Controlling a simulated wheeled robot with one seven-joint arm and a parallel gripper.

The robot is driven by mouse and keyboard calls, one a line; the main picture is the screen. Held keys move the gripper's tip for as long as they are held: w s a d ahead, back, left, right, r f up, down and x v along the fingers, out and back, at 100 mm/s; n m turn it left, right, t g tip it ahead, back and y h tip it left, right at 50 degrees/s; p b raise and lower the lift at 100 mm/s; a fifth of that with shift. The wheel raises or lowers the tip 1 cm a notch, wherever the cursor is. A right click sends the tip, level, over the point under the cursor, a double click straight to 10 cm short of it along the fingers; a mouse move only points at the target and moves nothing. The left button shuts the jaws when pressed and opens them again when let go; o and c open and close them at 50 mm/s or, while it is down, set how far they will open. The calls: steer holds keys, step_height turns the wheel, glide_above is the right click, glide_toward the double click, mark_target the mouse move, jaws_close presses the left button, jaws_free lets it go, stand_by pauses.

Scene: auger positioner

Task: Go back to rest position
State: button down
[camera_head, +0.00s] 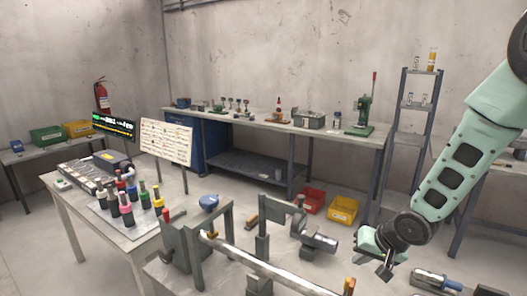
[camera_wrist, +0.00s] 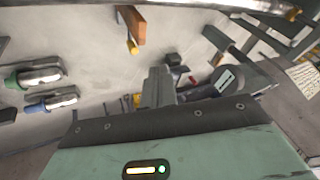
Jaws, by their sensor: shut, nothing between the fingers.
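My gripper (camera_head: 385,268) hangs at the lower right in the head view, at the end of my pale green arm, above the workbench and right of the motor-like device. In the wrist view its dark fingers (camera_wrist: 157,88) are together with nothing between them. The auger positioner, a metal frame with a long horizontal rod (camera_head: 262,264), stands on the bench at the lower middle of the head view. My gripper is apart from it. The rod also shows along the top of the wrist view (camera_wrist: 215,4).
A grey motor-like unit (camera_head: 318,238) sits left of my gripper. Tools with clear and coloured handles (camera_head: 436,280) lie to its right. A table with several coloured bottles (camera_head: 143,194) stands at left. Red (camera_head: 312,200) and yellow (camera_head: 343,210) bins are behind. A shelf ladder (camera_head: 410,120) stands behind my arm.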

steer(key=s+a+r+n+g+b, duration=0.1)
steer(key=s+a+r+n, duration=0.2)
steer(key=s, duration=0.6)
steer(key=s+a+r+n+g+h, duration=0.1)
steer(key=s+a+r+n, duration=0.3)
steer(key=s, duration=0.6)
steer(key=s+a+r+n+g+h+b, duration=0.1)
steer(key=s+a+r+n+g, duration=0.2)
steer(key=s, duration=0.7)
steer(key=shift+s+a+r+b, duration=0.2)
steer(key=shift+a+r+b, duration=0.1)
steer(key=shift+a+r, duration=0.15)
steer(key=shift+d, duration=0.15)
